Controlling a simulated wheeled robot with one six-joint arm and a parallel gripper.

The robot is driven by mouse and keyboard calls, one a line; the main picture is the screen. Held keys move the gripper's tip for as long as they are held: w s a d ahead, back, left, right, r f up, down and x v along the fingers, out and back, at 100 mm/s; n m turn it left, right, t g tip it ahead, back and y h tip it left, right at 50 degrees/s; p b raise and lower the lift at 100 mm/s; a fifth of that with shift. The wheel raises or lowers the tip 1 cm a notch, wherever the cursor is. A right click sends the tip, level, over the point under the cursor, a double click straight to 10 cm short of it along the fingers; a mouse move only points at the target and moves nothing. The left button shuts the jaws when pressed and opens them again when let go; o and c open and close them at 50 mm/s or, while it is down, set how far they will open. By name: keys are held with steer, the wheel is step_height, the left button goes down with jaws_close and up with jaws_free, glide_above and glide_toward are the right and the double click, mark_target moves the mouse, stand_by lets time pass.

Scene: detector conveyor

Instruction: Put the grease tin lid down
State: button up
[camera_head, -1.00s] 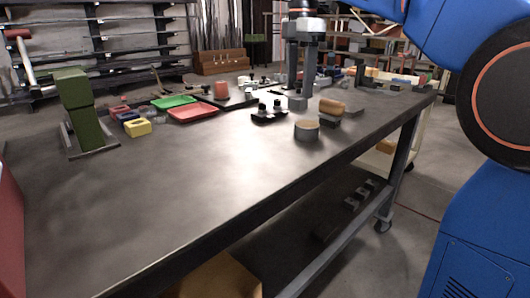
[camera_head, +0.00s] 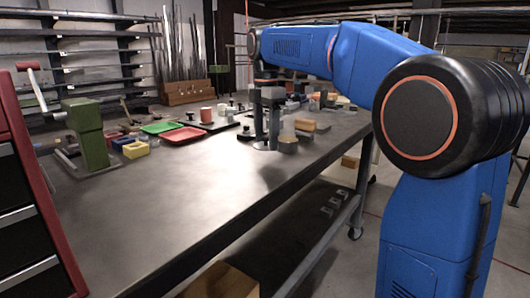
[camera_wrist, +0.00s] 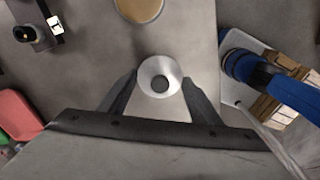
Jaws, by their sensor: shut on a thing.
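The grease tin lid (camera_wrist: 148,84), a round silver disc with a dark centre, is between the fingers of my gripper (camera_wrist: 160,92) in the wrist view. In the head view my gripper (camera_head: 267,140) points down over the bench, shut on the lid (camera_head: 263,146) low near the bench top. I cannot tell whether the lid touches the bench. A round tin with a tan top (camera_head: 288,143) stands just right of my gripper. It also shows at the top edge of the wrist view (camera_wrist: 138,8), apart from the lid.
A red tray (camera_head: 182,135) and green tray (camera_head: 158,128) lie farther left. A green stand (camera_head: 88,135) is at far left.

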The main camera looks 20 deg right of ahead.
mark_target(266, 145)
steer(key=shift+f, duration=2.25)
steer(key=shift+f, duration=0.15)
steer(key=o, duration=1)
steer(key=shift+o, duration=0.2)
step_height(266, 145, up, 12)
steer(key=shift+r, duration=0.15)
steer(key=shift+s+d, duration=0.1)
